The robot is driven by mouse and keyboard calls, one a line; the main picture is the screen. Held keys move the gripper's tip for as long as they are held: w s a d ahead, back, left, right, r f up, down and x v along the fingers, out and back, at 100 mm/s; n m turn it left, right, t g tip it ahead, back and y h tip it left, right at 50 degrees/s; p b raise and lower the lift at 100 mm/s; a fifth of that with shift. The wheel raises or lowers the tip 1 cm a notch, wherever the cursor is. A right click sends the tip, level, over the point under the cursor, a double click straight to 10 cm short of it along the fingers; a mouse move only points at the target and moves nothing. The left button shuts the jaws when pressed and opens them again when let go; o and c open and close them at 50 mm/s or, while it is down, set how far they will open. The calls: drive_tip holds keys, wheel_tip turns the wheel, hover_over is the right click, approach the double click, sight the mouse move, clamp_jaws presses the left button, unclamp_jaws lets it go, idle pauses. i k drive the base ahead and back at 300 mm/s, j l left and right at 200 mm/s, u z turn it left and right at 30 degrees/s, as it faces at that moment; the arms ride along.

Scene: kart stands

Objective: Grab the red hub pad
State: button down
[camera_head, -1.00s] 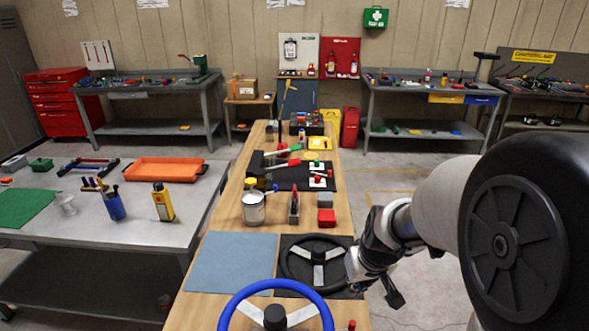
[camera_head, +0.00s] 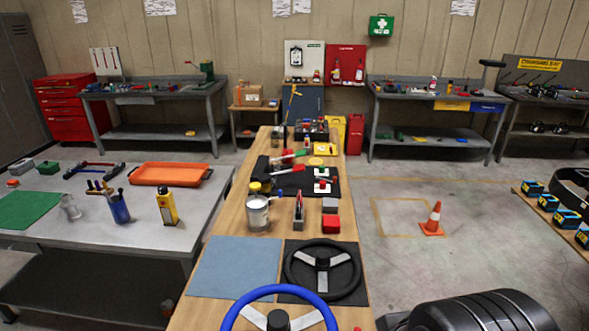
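A red block-shaped pad (camera_head: 331,224), which I take for the red hub pad, lies on the wooden bench (camera_head: 215,290). It sits just beyond the black steering wheel (camera_head: 347,287), with a grey block (camera_head: 329,205) right behind it. The black wheel lies on a dark mat, and a blue-rimmed wheel (camera_head: 252,297) stands nearer to me. My gripper is outside the picture. Only a dark rounded part of my arm shows at the lower right, so what the gripper holds is hidden.
A paint can (camera_head: 258,215) and an upright tool (camera_head: 298,212) stand left of the red pad. A blue mat (camera_head: 235,268) lies left of the black wheel. An orange cone (camera_head: 432,219) stands on the floor at the right. The floor right of the bench is mostly clear.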

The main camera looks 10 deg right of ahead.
sight(331, 225)
drive_tip(key=i+l, duration=0.1)
drive_tip(key=l, duration=0.85)
drive_tip(key=l+u, duration=0.1)
drive_tip(key=l, duration=0.85)
drive_tip(key=i+l, duration=0.15)
drive_tip(key=i, duration=0.3)
drive_tip(key=i+l+u, duration=0.15)
drive_tip(key=i, duration=0.35)
drive_tip(key=i+l, duration=0.15)
drive_tip(key=i, duration=0.3)
drive_tip(key=i+l+u, duration=0.15)
drive_tip(key=i, duration=0.3)
drive_tip(key=i+j, duration=0.1)
drive_tip(key=i, duration=0.05)
